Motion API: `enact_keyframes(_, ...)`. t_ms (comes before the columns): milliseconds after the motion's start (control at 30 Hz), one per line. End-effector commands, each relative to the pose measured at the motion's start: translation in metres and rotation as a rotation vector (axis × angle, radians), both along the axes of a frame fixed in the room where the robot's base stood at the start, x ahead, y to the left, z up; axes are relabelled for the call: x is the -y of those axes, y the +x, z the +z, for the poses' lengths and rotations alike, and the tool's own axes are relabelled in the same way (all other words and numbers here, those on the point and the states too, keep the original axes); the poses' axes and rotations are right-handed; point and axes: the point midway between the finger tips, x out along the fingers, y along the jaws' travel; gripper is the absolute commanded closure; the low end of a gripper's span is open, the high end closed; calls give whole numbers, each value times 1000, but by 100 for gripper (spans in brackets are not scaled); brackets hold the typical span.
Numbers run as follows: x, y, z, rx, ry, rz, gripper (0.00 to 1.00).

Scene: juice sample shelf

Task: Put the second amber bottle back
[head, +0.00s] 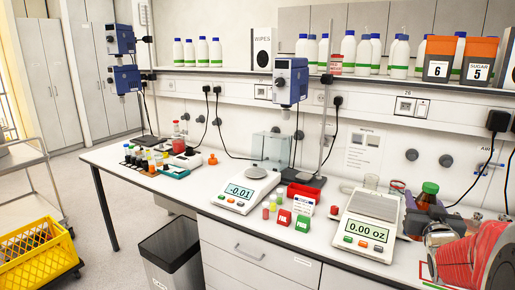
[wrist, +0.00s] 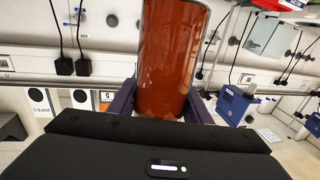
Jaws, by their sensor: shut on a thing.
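An amber bottle (wrist: 172,55) fills the upper middle of the wrist view as a red-brown cylinder. My gripper (wrist: 160,100) is shut on it, with a dark finger on each side. An amber bottle with a green cap (head: 430,188) also shows in the head view at the right of the bench, close to my arm, and appears to be the same one. My gripper and arm hide its lower part there, and I cannot tell its clearance from the bench. I cannot make out another amber bottle for certain.
A balance reading 0.00 oz (head: 366,231) stands left of the bottle. Another balance (head: 246,190) stands further left. Orange boxes numbered 6 (head: 438,60) and 5 (head: 480,61) and several white bottles line the wall shelf. Small red and green blocks sit between the balances.

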Motion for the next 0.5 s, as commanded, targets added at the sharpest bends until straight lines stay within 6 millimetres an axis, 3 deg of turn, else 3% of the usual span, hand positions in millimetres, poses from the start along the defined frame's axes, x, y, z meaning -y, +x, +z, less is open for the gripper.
enact_keyframes(167, -33, 10, -23, -2, 2, 25, 90)
enact_keyframes(500, -126, 30, -84, -3, 2, 101, 90)
